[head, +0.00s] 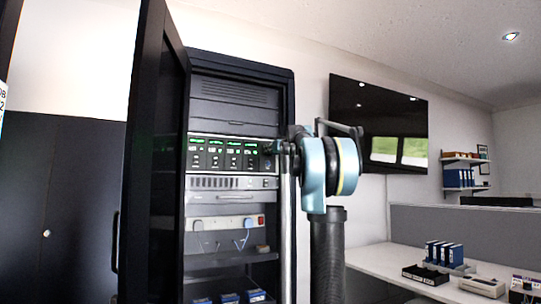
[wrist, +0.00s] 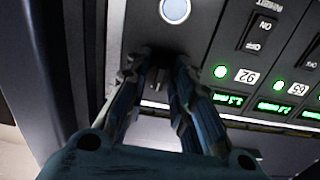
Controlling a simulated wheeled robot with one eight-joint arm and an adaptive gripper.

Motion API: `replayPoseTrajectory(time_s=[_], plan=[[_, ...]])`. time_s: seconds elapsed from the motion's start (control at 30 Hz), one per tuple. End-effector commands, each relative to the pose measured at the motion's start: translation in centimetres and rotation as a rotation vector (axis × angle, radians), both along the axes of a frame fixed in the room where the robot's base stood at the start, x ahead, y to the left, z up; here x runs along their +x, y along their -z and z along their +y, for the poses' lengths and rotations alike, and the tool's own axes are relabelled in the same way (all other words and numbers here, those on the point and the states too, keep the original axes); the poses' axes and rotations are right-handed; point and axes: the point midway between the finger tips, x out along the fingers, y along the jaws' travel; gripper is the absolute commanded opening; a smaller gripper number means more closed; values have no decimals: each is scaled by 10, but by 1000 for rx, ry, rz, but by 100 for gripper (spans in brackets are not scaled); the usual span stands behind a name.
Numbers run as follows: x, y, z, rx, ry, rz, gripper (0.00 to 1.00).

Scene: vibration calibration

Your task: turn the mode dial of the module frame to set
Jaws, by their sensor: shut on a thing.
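The module frame (head: 222,154) is a dark row of modules with green displays in the open cabinet. In the wrist view its panel (wrist: 215,88) appears upside down, with green lamps, small green screens and on/off switches. My gripper (wrist: 157,70) is shut on a small dark knob, the mode dial (wrist: 154,78), which shows only partly between the fingertips. The dial's markings and pointer setting cannot be read. In the head view my gripper (head: 272,148) is at the right end of the module row, and my arm hides that end.
The cabinet's dark door (head: 152,160) stands open on the left. A round pale blue button (wrist: 174,10) is close beyond the fingertips. Below the modules are a grey unit (head: 228,183) and a power strip (head: 225,223). A desk (head: 400,262) is at the right.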

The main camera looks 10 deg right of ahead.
Motion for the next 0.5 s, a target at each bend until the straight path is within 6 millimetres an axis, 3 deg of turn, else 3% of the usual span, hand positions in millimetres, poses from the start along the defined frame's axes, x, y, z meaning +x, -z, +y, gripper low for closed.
replayPoseTrajectory(time_s=[0.5], plan=[[0, 0, -1, 320, 2, 104, 0]])
